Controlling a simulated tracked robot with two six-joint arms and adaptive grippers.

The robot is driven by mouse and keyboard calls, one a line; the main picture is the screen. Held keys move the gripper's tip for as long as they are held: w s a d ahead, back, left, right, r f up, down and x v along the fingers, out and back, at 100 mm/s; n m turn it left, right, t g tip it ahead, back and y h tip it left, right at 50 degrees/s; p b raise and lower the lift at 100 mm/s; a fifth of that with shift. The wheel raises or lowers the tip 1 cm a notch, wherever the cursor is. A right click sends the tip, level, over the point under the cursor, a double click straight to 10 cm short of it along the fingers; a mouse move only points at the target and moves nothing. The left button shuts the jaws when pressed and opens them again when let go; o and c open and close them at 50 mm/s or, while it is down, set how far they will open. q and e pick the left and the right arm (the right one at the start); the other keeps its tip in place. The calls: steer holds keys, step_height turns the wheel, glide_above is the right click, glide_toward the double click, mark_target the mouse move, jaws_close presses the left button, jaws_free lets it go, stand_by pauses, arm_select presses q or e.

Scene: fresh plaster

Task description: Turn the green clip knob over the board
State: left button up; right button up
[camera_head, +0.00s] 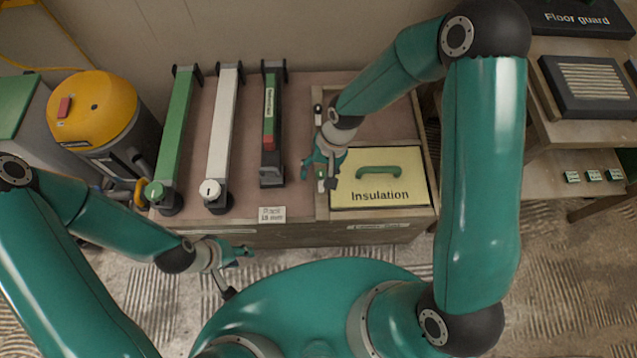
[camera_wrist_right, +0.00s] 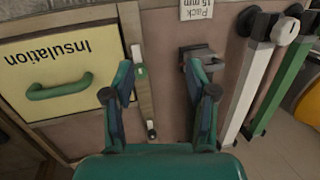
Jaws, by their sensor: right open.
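The green clip knob (camera_head: 154,191) sits at the near end of a long green clip bar (camera_head: 176,125), which lies over the left part of the pinkish-brown board (camera_head: 197,100). The green bar also shows at the right of the right wrist view (camera_wrist_right: 284,88); its knob is not clear there. My right gripper (camera_head: 326,181) is open and empty, by the insulation lid's left edge, well right of the green knob. In its wrist view the fingers (camera_wrist_right: 160,95) are spread. My left gripper (camera_head: 238,270) appears open and empty, in front of the bench, below and right of the knob.
A white clip bar (camera_head: 223,120) with a white knob (camera_head: 209,189) lies beside the green one. A dark clamp with a red part (camera_head: 269,140) is further right. A yellow insulation lid (camera_head: 400,170) has a green handle. A yellow-topped vacuum (camera_head: 100,105) stands left of the bench.

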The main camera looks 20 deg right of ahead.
mark_target(321, 172)
steer(key=w+d+r+m+h+b, duration=0.1)
steer(key=w+d+m+h+b, duration=0.2)
steer(key=w+b, duration=0.45)
steer(key=f+b, duration=0.1)
steer(key=f, duration=0.4)
steer(key=f+b, duration=0.2)
steer(key=f, duration=0.4)
steer(key=f+b, duration=0.2)
steer(key=f, duration=0.3)
steer(key=shift+s+f, duration=0.15)
steer(key=shift+s, duration=0.1)
arm_select(q)
step_height(321, 172, down, 16)
steer(key=shift+r, duration=0.25)
